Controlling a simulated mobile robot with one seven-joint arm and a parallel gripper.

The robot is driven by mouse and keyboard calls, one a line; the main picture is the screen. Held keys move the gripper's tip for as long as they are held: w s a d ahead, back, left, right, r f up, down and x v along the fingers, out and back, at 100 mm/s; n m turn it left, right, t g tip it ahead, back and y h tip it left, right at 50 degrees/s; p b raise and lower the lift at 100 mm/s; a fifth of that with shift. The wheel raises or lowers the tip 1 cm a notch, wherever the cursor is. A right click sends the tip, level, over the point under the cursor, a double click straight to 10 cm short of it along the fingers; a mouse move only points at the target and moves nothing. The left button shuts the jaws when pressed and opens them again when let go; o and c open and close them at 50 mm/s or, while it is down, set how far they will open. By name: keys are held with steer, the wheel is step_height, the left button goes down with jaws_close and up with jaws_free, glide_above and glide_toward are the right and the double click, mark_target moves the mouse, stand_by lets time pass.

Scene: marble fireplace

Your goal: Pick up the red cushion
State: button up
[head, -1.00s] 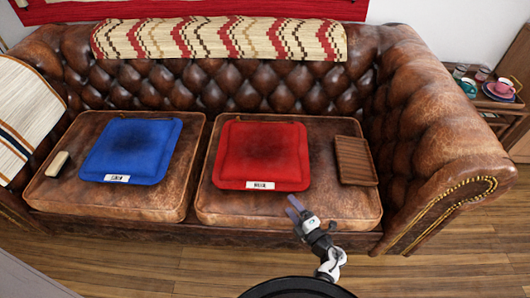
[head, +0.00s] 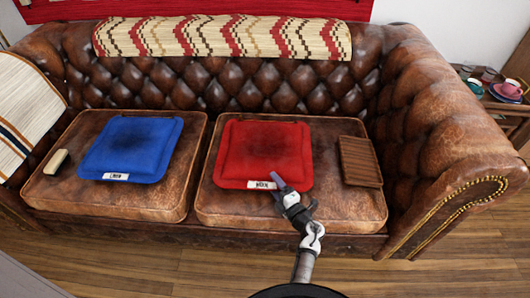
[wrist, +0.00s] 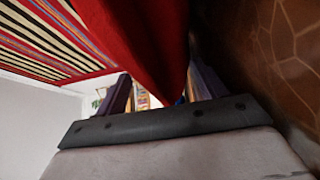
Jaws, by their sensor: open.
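The red cushion (head: 264,150) lies on the right seat of the brown leather sofa, with a white tag (head: 262,185) on its front edge. My gripper (head: 279,184) is at the cushion's front edge, just right of the tag, and covers a little of that edge. In the wrist view, my open gripper (wrist: 160,95) has one finger on each side of a red edge of the cushion (wrist: 150,45). I cannot tell whether either finger touches it.
A brown slatted tray (head: 360,162) lies to the right of the red cushion. A blue cushion (head: 131,149) and a small beige block (head: 56,161) are on the left seat. The sofa's right arm (head: 440,130) rises beyond the tray. The floor in front is clear.

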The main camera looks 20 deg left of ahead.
steer(key=shift+c, duration=0.2)
steer(key=c, duration=1.2)
steer(key=shift+r, duration=0.1)
steer(key=shift+c, duration=0.7)
steer(key=shift+r, duration=0.3)
jaws_close()
step_height(320, 180, up, 26)
steer(key=p, duration=1.1)
steer(key=shift+f, duration=0.25)
